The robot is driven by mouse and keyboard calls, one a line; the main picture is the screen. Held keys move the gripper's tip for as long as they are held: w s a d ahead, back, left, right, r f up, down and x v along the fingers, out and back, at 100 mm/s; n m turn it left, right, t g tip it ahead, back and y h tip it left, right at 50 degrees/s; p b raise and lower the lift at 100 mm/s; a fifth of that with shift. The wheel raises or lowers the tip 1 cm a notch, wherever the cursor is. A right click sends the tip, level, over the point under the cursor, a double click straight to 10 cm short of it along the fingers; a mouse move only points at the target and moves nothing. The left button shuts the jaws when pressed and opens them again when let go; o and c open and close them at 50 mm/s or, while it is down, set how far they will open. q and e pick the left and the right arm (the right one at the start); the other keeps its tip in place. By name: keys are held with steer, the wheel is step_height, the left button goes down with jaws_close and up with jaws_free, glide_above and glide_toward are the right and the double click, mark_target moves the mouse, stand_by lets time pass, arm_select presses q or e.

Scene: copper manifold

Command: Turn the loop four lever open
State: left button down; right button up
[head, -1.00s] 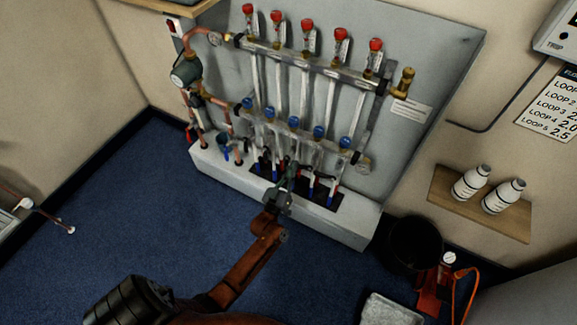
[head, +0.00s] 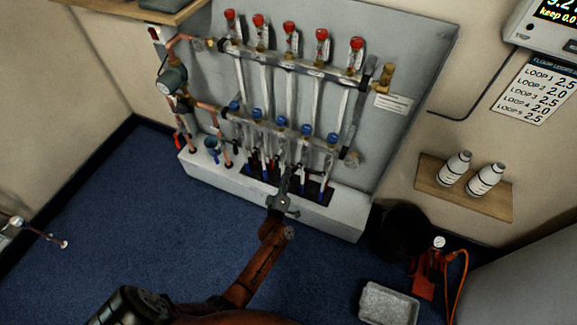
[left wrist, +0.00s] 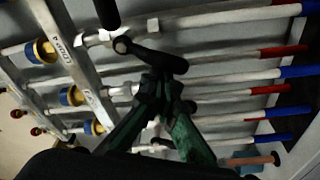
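The copper manifold (head: 290,62) stands against a grey back panel, with red-capped flow meters on the upper bar and blue caps on the lower bar. My left gripper (head: 287,172) is in front of its lower pipes, where the small levers are hard to make out. In the left wrist view, a black lever (left wrist: 152,56) lies just beyond the green fingertips of my left gripper (left wrist: 160,84). The fingers come together and look shut; I cannot tell whether they touch the lever. A nearby label (left wrist: 79,42) seems to read loop 4. My right gripper is not in view.
A wooden shelf (head: 470,203) with two white bottles is at the right. Below it are a black bucket (head: 400,232), a red pump (head: 425,275) and a grey tray (head: 388,305). The blue floor at left is mostly clear. A loop chart (head: 543,90) hangs on the wall.

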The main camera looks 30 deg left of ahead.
arm_select(q)
steer(key=d+n, duration=0.1)
steer(key=n, duration=0.1)
steer(key=d+f+n+p, duration=0.1)
steer(key=n, duration=0.1)
steer(key=shift+w+f+g, duration=0.1)
steer(key=shift+f+g, duration=0.1)
steer(key=shift+g, duration=0.2)
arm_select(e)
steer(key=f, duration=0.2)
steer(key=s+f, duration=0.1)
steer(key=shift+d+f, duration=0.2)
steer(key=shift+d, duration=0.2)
arm_select(q)
steer(key=shift+d, duration=0.15)
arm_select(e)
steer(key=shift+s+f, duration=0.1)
arm_select(q)
steer(key=s+p, duration=0.2)
steer(key=s, duration=0.7)
steer(key=shift+s+a+p, duration=0.2)
steer(key=shift+a+p, duration=0.15)
steer(key=shift+a, duration=0.1)
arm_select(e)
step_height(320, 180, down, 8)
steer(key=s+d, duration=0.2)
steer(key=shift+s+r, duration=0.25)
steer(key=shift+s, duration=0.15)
